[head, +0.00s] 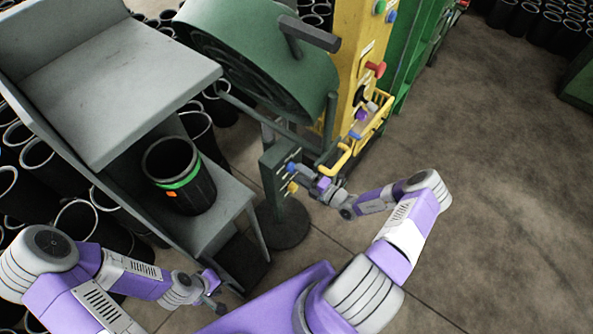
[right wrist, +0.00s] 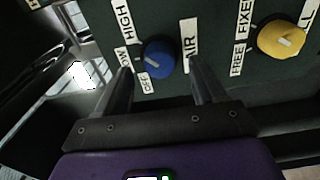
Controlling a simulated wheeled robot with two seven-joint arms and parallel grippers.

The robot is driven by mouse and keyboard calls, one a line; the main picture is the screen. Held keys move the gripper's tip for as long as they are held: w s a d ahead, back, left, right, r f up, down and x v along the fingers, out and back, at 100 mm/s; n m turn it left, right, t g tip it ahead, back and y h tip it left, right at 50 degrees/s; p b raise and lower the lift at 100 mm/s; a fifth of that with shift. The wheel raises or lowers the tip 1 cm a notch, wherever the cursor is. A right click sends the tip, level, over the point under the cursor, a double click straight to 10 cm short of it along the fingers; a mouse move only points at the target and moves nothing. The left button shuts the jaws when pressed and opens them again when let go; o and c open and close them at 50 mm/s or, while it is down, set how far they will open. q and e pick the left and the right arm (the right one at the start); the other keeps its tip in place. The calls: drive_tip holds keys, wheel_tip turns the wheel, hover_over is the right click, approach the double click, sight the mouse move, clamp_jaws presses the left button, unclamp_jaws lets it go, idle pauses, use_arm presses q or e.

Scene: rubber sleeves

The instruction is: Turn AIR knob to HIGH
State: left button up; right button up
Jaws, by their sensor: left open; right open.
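The blue AIR knob (right wrist: 158,55) sits on a dark green panel in the right wrist view. HIGH is printed at its upper left, LOW at its left, OFF below left and AIR at its right. A pale pointer mark shows on its lower part; its exact setting is hard to tell. My right gripper (right wrist: 158,67) is open, its fingertips apart on the left and right of the knob; contact cannot be told. In the head view the right gripper (head: 305,180) is at the control box (head: 271,170). My left gripper (head: 216,304) is open, low at left, away from the box.
A yellow knob (right wrist: 282,38) with FREE and FIXED labels is right of the AIR knob. A black sleeve with a green band (head: 179,178) stands on a grey shelf (head: 235,203). A yellow wire basket (head: 366,132) is behind my right gripper. The floor at right is clear.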

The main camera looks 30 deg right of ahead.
drive_tip(key=v, duration=0.4)
drive_tip(key=shift+s+d, duration=0.1)
drive_tip(key=shift+s, duration=0.15)
